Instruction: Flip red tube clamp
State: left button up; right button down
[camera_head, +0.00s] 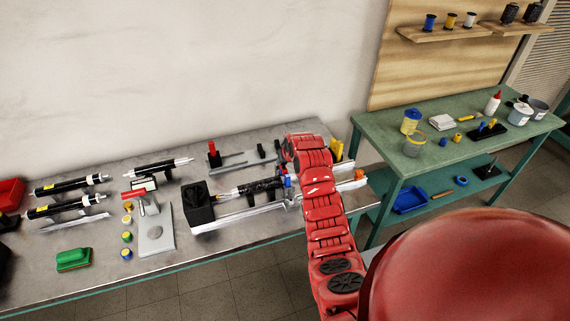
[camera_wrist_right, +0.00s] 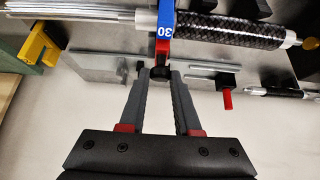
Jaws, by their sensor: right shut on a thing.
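A clamp lever with a red section (camera_wrist_right: 163,46) and a blue section marked 30 (camera_wrist_right: 166,18) stands across the tube in the right wrist view. Its blue part also shows in the head view (camera_head: 287,182), beside my right arm. My right gripper (camera_wrist_right: 160,74) is shut on the black tip of this lever, just below the red section. A black woven tube (camera_wrist_right: 235,30) with a silver shaft (camera_wrist_right: 85,13) runs by the clamp. Another red handle (camera_wrist_right: 227,98) stands apart, to the right of my fingers. My arm hides the gripper in the head view. My left gripper is not in view.
The grey metal bench (camera_head: 95,235) holds black tubes (camera_head: 60,206), a grey stand (camera_head: 155,238), a black block (camera_head: 197,203) and a green object (camera_head: 74,260). A yellow bracket (camera_wrist_right: 38,45) stands near the silver shaft. A green table (camera_head: 440,172) with jars is at the right.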

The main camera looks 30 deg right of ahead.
jog(key=s+f+t+b, duration=0.1)
jog(key=b, duration=0.1)
jog(key=shift+f+t+h+b, duration=0.3)
jog(key=shift+t+b, duration=0.1)
jog(key=shift+s+a+r+t+b, duration=0.1)
jog(key=shift+t+b, duration=0.2)
jog(key=c, duration=0.6)
grip_release()
jog(key=shift+c, duration=0.2)
jog(key=shift+r, duration=0.1)
